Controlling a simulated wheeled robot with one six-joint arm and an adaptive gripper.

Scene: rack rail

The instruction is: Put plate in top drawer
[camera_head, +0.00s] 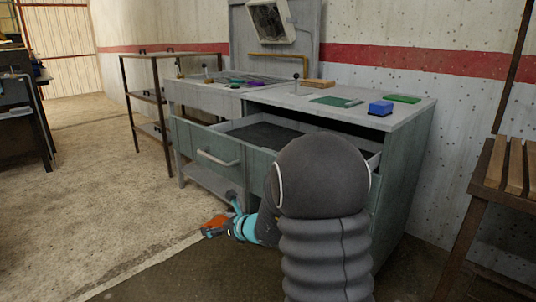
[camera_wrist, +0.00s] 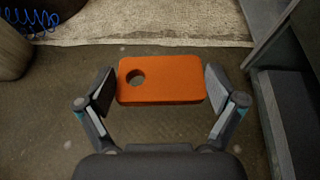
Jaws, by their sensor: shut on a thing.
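An orange plate (camera_wrist: 170,80) with rounded corners and one round hole sits between the fingers of my gripper (camera_wrist: 160,88) in the wrist view. The fingers are shut on its left and right ends, and it is held above the floor. In the head view the plate (camera_head: 216,224) and my gripper (camera_head: 222,228) are low, in front of the workbench. The top drawer (camera_head: 222,147) of the grey-green bench is pulled out, with its dark inside showing. My arm hides the drawer's right part.
The bench top (camera_head: 300,101) holds a blue box (camera_head: 380,108), green boards (camera_head: 336,101) and several small tools. A metal shelf frame (camera_head: 155,100) stands left of the bench. A wooden-slat rack (camera_head: 505,170) stands at the right.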

